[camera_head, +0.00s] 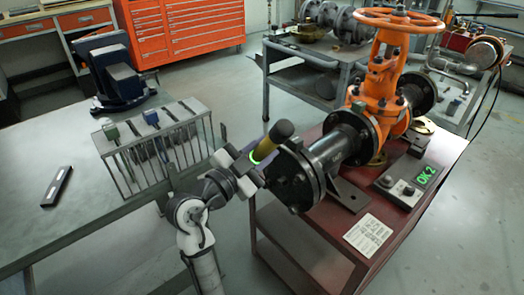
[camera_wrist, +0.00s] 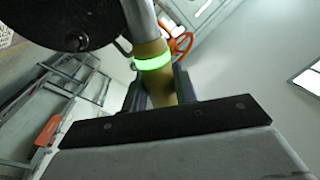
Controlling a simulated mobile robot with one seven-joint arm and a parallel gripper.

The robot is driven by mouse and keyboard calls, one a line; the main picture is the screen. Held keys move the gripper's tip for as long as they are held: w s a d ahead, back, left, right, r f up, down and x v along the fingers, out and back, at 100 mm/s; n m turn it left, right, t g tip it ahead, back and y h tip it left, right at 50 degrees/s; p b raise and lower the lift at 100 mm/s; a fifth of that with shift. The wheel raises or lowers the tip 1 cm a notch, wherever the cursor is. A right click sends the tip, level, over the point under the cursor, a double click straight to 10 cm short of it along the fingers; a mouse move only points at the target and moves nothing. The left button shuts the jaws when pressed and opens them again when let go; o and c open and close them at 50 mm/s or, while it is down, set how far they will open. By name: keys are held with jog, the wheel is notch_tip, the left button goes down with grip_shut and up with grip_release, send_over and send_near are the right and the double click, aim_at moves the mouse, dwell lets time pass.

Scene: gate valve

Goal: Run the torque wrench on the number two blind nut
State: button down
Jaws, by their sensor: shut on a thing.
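The torque wrench (camera_head: 268,146) has a yellow body, a dark end and a lit green ring. My gripper (camera_head: 252,163) is shut on it, just left of the pipe's black blind flange (camera_head: 291,174). In the wrist view the wrench's yellow body (camera_wrist: 158,84) sits between my fingers, with its metal shaft running up past the dark flange (camera_wrist: 60,22). The wrench's working end is out of view, so I cannot tell whether it sits on a nut. The nut numbers are not readable. A box with a green display (camera_head: 427,175) reads "OK 2".
The orange gate valve (camera_head: 380,85) and pipe stand on a red cart (camera_head: 290,238) with a paper sheet (camera_head: 369,235). A tool rack (camera_head: 160,145) and vise (camera_head: 112,75) are on the bench (camera_head: 95,215) at left. A grey trolley (camera_head: 310,55) stands behind.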

jog(key=shift+w+d+r, duration=0.1)
dwell(0.3)
jog(key=shift+b+x, duration=0.55)
jog(key=shift+x, duration=0.95)
jog(key=shift+w+d+b, duration=0.35)
jog(key=shift+d+b, duration=0.55)
jog(key=shift+b, duration=0.8)
dwell(2.6)
jog(key=shift+s+a+b, duration=0.1)
jog(key=shift+a+b, duration=0.05)
jog(key=shift+b, duration=0.65)
dwell(1.0)
